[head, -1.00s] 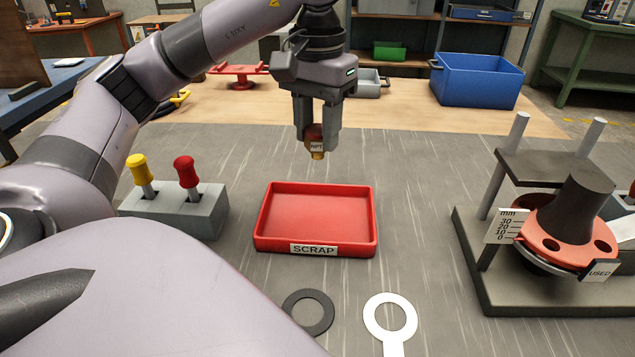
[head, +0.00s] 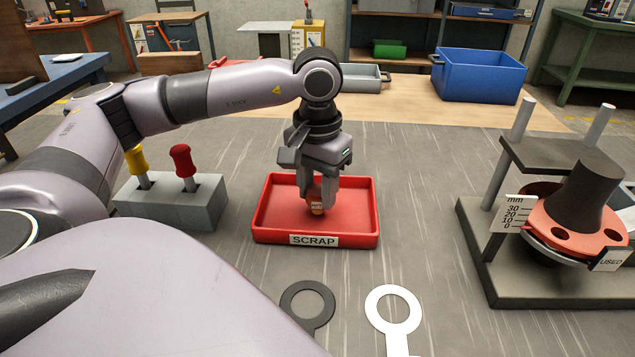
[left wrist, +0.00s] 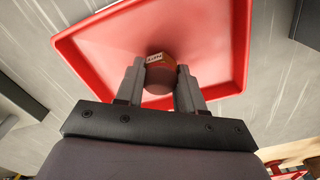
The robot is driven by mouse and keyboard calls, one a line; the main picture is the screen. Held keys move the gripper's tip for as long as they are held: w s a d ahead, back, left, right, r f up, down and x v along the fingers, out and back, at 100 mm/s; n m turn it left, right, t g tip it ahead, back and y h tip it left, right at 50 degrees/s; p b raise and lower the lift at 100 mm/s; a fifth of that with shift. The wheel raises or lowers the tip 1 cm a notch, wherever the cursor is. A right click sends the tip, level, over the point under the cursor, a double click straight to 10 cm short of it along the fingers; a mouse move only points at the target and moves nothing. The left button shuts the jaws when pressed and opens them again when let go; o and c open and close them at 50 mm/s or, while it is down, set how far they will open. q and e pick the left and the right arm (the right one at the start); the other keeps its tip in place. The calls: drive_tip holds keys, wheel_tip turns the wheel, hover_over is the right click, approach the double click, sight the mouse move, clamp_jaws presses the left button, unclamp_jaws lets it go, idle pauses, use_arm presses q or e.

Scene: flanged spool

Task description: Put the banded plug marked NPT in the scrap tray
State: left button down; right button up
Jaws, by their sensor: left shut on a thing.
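My left gripper (head: 319,196) is shut on the banded plug (head: 317,208), a red plug with a brass-coloured end and a small white label. The plug is inside the outline of the red scrap tray (head: 314,241), low over its floor. I cannot tell whether it touches the floor. In the left wrist view the plug (left wrist: 160,75) sits between the two fingertips (left wrist: 160,82), with the tray (left wrist: 245,50) behind it. The label's letters are too small to read surely now. My right gripper is not in view.
A black ring (head: 290,310) and a white ring gauge (head: 372,308) lie in front. A stand with an orange flanged spool (head: 550,228) is at the right. A blue bin (head: 478,80) stands behind.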

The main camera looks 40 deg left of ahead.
sight(318, 190)
use_arm(q)
drive_tip(key=shift+f, duration=0.1)
drive_tip(key=c, duration=0.7)
unclamp_jaws()
wheel_tip(318, 190, up, 12)
drive_tip(key=p, duration=0.1)
drive_tip(key=shift+r, duration=0.2)
drive_tip(key=shift+d+f, duration=0.1)
